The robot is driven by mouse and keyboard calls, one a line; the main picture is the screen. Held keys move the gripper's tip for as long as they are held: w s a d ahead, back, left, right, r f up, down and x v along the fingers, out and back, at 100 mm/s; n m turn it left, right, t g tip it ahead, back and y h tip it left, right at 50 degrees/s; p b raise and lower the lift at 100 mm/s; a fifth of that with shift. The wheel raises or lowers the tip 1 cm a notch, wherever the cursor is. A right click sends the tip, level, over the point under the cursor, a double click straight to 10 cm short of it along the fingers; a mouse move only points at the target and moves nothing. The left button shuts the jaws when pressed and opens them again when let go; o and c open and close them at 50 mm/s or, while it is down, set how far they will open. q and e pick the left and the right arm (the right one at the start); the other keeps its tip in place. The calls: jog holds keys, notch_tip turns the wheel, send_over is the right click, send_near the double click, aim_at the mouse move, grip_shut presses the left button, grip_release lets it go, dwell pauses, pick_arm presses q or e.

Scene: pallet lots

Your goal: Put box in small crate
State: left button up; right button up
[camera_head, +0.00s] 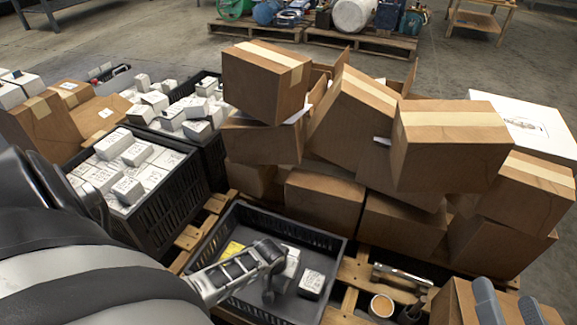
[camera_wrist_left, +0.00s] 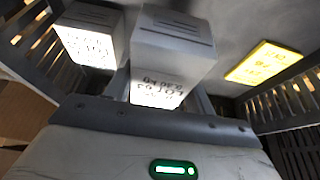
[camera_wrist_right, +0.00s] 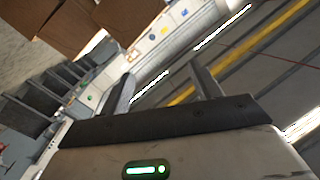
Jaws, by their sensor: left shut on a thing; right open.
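The small black crate (camera_head: 330,262) sits on the wooden pallet at the bottom middle of the head view. My left gripper (camera_head: 276,275) reaches down into it, shut on a small white box (camera_head: 291,262). In the left wrist view the held white box (camera_wrist_left: 172,50) stands between the fingers, with printed text on its near end. I cannot tell whether it touches the crate floor. A second white box (camera_head: 311,283) and a yellow box (camera_head: 232,249) lie in the crate. My right gripper (camera_head: 508,306) is open and empty at the bottom right of the head view.
Black crates (camera_head: 160,228) full of white boxes stand on the left. Stacked brown cartons (camera_head: 450,146) rise behind and right of the small crate. A round tin (camera_head: 382,306) sits right of it. Another loaded pallet (camera_head: 316,38) stands at the back.

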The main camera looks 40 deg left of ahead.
pick_arm(q)
jog(key=shift+w+f, duration=0.15)
jog(key=shift+f, duration=0.1)
jog(key=shift+b+x, duration=0.9)
jog(key=shift+b, duration=0.3)
jog(key=shift+f+b, duration=0.8)
jog(key=shift+r, duration=0.1)
pick_arm(e)
notch_tip(320, 180, up, 7)
jog(key=w+n+t+y, duration=0.1)
jog(key=n+t+y, duration=0.2)
jog(key=n+t, duration=0.1)
jog(key=shift+w+d+n, duration=0.35)
jog(key=shift+n, duration=0.15)
jog(key=shift+f, duration=0.1)
pick_arm(q)
jog(key=shift+f, duration=0.2)
jog(key=o, duration=1.2)
jog(key=shift+s, duration=0.25)
pick_arm(e)
jog(key=shift+r, duration=0.2)
